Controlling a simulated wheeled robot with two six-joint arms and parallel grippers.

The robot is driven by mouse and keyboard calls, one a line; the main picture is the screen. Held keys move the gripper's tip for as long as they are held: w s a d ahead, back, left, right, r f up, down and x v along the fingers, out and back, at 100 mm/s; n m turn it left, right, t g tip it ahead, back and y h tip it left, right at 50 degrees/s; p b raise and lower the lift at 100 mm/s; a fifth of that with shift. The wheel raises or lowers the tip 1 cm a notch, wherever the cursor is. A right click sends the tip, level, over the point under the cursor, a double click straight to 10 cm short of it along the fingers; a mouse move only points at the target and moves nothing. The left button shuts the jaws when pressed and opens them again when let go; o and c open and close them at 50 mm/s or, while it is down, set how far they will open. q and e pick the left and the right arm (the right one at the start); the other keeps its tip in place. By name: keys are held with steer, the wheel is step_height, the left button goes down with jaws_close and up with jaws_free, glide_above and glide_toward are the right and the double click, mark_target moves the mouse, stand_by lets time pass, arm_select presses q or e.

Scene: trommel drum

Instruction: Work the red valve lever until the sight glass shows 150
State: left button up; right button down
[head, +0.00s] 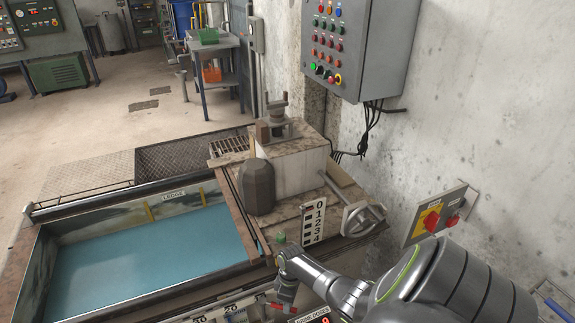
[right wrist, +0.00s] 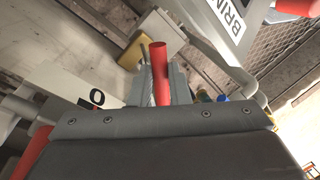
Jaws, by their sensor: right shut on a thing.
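My right gripper (head: 283,298) is at the front edge of the tank, low in the head view, shut on the red valve lever (head: 279,307). In the right wrist view the red lever (right wrist: 160,72) stands up between the fingers. Most of the valve is hidden by the gripper and the picture's bottom edge. I cannot pick out the sight glass or read its level. Partly cut-off number plates (head: 246,300) show along the front edge. My left gripper is not in view.
The tank holds blue liquid (head: 150,250). A white scale board (head: 313,222) numbered from 0 stands beside a handwheel (head: 362,218). A yellow and red switch box (head: 435,215) is on the right wall. Other red parts (right wrist: 35,150) are close to the gripper.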

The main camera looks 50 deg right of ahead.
steer(key=c, duration=1.4)
jaws_free()
steer(key=shift+o, duration=0.2)
steer(key=shift+w+d+r, duration=0.1)
steer(key=shift+d+r, duration=0.05)
steer(key=shift+r, duration=0.45)
step_height(320, 180, up, 16)
steer(key=w+d+p, duration=0.1)
steer(key=d+p, duration=0.1)
steer(key=shift+w+d, duration=0.2)
steer(key=shift+d, duration=0.15)
